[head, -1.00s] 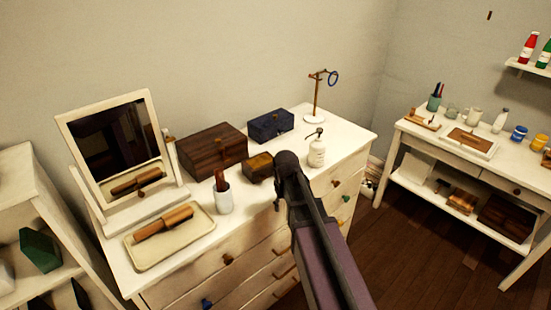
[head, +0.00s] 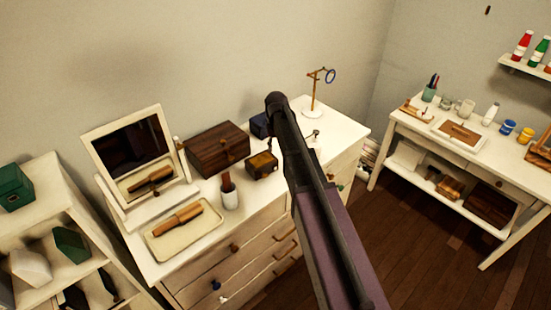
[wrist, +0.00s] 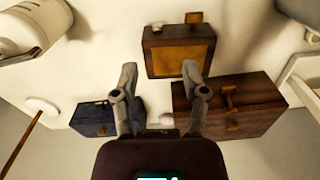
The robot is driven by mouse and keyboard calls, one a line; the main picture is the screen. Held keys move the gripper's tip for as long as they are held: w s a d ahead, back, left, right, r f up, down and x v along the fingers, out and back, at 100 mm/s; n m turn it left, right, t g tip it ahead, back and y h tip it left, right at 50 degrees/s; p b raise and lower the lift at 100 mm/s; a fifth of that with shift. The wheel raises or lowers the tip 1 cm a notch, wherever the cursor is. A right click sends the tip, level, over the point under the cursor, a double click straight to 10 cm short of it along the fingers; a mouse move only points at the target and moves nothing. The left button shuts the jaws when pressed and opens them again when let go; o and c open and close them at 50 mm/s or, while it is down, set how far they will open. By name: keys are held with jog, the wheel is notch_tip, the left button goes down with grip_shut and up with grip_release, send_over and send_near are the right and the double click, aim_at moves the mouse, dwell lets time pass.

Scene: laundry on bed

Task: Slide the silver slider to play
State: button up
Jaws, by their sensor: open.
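A small dark brown box with an amber panel (head: 261,165) stands on the dresser top, in front of the large brown chest. It also shows in the wrist view (wrist: 180,54), with a small pale piece (wrist: 157,25) and an orange-brown block at its edge. I cannot tell which part is the silver slider. My gripper (wrist: 159,72) is open, its two fingers spread apart with nothing between them, in front of the box in the wrist view. In the head view my arm hides the fingers.
The large brown chest (wrist: 240,104) and a dark blue box (wrist: 95,118) flank the fingers. A white bottle (wrist: 30,32) and a ring stand (head: 313,110) are nearby.

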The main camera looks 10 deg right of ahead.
aim_at(276, 167)
jog(key=shift+w+r+p, duration=0.35)
jog(key=shift+w+r, duration=0.3)
jog(key=shift+r, duration=0.05)
jog(key=shift+f, duration=0.2)
notch_tip(276, 167, down, 14)
jog(key=b, duration=1.4)
jog(key=shift+r, duration=0.25)
grip_shut()
